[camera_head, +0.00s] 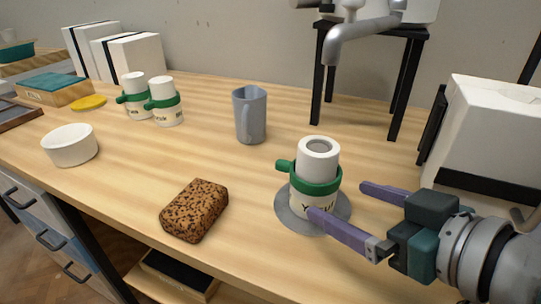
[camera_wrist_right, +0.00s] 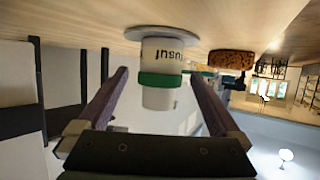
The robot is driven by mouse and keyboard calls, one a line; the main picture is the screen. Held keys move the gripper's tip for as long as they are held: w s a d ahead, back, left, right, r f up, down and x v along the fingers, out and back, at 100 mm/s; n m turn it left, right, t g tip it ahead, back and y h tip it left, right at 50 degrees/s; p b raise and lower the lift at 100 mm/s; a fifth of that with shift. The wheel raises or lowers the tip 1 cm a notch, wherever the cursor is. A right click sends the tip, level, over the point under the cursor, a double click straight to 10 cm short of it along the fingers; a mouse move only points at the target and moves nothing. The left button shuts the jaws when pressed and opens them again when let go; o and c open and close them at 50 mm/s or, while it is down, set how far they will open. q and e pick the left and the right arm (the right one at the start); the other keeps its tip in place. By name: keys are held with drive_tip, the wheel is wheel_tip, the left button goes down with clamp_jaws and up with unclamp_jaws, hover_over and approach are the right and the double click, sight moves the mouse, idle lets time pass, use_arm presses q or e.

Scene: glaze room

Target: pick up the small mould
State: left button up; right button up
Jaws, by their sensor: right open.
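A white mould (camera_head: 318,160) with a green band, a green side tab and dark lettering stands upright on a grey round disc (camera_head: 285,212). In the right wrist view the mould (camera_wrist_right: 161,60) shows upside down, between the two fingers. My right gripper (camera_head: 338,199) is open. One purple finger passes in front of the mould's lower part and the other lies to its right; I cannot tell whether either touches. Two similar banded moulds (camera_head: 165,110) (camera_head: 135,104) stand close together at the back left. My left gripper is not in view.
A speckled brown sponge-like block (camera_head: 195,211) lies left of the disc. A grey-blue jug (camera_head: 249,113) stands behind, and a white bowl (camera_head: 70,145) is at left. A black-legged stand (camera_head: 317,75) and a white box-like item (camera_head: 490,130) limit the right side.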

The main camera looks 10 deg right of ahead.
sight(314, 185)
drive_tip(key=shift+x, duration=1.15)
drive_tip(key=b+x, duration=0.1)
drive_tip(key=x, duration=0.1)
drive_tip(key=b+x, duration=0.1)
drive_tip(key=x, duration=0.2)
drive_tip(key=shift+w+a+r, duration=0.15)
drive_tip(key=shift+a, duration=0.1)
drive_tip(key=shift+r, duration=0.15)
clamp_jaws()
